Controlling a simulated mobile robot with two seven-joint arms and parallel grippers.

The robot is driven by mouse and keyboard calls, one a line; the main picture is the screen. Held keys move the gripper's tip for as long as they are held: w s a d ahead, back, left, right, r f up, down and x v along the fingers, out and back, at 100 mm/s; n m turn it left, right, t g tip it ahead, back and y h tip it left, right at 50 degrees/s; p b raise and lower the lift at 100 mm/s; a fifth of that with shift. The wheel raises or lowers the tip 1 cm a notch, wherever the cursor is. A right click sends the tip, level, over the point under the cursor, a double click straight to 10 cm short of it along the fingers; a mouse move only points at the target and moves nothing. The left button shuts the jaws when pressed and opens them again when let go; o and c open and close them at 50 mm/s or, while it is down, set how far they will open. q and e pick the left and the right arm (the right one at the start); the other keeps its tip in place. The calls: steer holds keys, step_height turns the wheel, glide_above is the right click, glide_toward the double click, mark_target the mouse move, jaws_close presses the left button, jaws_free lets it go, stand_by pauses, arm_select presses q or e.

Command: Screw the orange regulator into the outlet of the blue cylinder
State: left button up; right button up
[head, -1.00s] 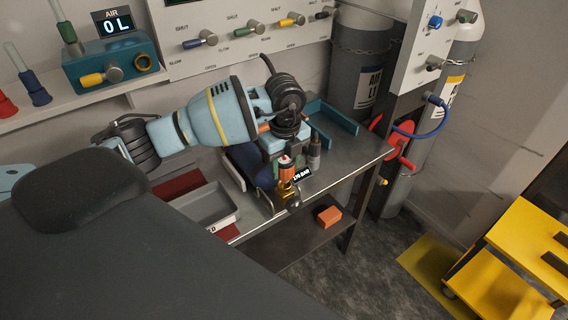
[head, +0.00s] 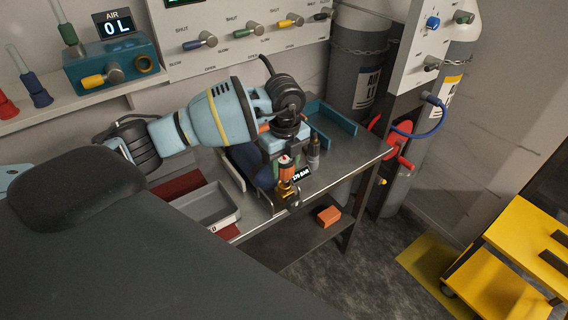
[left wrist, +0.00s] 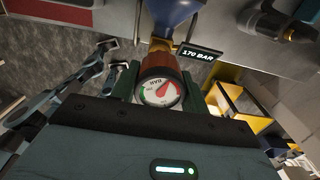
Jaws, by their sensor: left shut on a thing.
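The blue cylinder (head: 243,162) lies on the bench, mostly hidden behind my left arm and gripper. In the left wrist view its blue end (left wrist: 172,10) narrows to a brass outlet (left wrist: 161,45). The orange regulator (left wrist: 165,66), with a round gauge on its face, is lined up with the outlet and appears to touch it; I cannot tell how deep the thread sits. My left gripper (left wrist: 160,88) is shut on the regulator, one green finger on each side. In the head view the regulator (head: 286,172) shows below this gripper. My right gripper is not in view.
A display reading 170 BAR (head: 301,175) stands by the outlet. A grey tray (head: 213,206) sits on the bench to the left. A dark bottle-like item (head: 314,153) stands close right of the gripper. An orange block (head: 328,215) lies on the lower shelf. A yellow cart (head: 518,260) stands right.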

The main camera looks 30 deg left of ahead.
arm_select(q)
steer(key=shift+f, duration=1.2)
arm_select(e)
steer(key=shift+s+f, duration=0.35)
arm_select(q)
steer(key=m, duration=0.9)
steer(key=shift+b, duration=0.4)
steer(key=o, duration=1.3)
steer(key=shift+c, duration=0.2)
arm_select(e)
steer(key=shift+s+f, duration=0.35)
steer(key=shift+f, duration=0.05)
arm_select(q)
step_height(320, 180, up, 8)
steer(key=shift+f, duration=0.1)
